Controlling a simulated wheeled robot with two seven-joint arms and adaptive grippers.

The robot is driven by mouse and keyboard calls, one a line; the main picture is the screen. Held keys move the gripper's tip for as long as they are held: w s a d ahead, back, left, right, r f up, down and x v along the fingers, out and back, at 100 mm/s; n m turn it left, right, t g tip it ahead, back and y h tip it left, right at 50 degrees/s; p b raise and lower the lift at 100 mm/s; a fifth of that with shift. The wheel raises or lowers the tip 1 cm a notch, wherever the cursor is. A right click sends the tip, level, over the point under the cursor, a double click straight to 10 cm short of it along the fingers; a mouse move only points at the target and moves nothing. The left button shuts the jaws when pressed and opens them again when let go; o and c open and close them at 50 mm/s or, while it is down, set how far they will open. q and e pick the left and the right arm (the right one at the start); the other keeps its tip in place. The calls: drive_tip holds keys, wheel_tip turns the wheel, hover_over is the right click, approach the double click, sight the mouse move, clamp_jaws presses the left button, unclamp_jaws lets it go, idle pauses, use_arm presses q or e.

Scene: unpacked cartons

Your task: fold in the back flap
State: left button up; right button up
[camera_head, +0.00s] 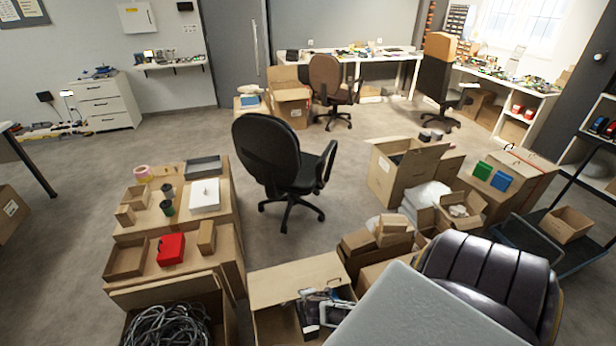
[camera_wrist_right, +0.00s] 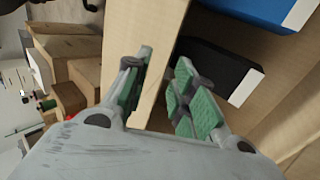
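The carton (camera_head: 279,285) stands open at the bottom middle of the head view. My right gripper (camera_head: 327,308) is at the carton's opening, at the right below this flap, partly hidden by my grey arm. In the right wrist view, its green-padded fingers (camera_wrist_right: 162,92) are apart, with a cardboard panel (camera_wrist_right: 163,62) between them. I cannot tell whether the pads touch it. A black box (camera_wrist_right: 215,68) and a blue box (camera_wrist_right: 262,10) lie beside the panel. My left gripper is not in view.
A carton of grey cables (camera_head: 165,328) stands close at the left. Stacked cartons with a red box (camera_head: 171,249) are behind it. More cartons (camera_head: 375,243) crowd the right. An office chair (camera_head: 285,165) stands behind, with bare floor around it.

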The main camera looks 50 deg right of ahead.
drive_tip(key=shift+v, duration=2.45)
drive_tip(key=shift+c, duration=0.3)
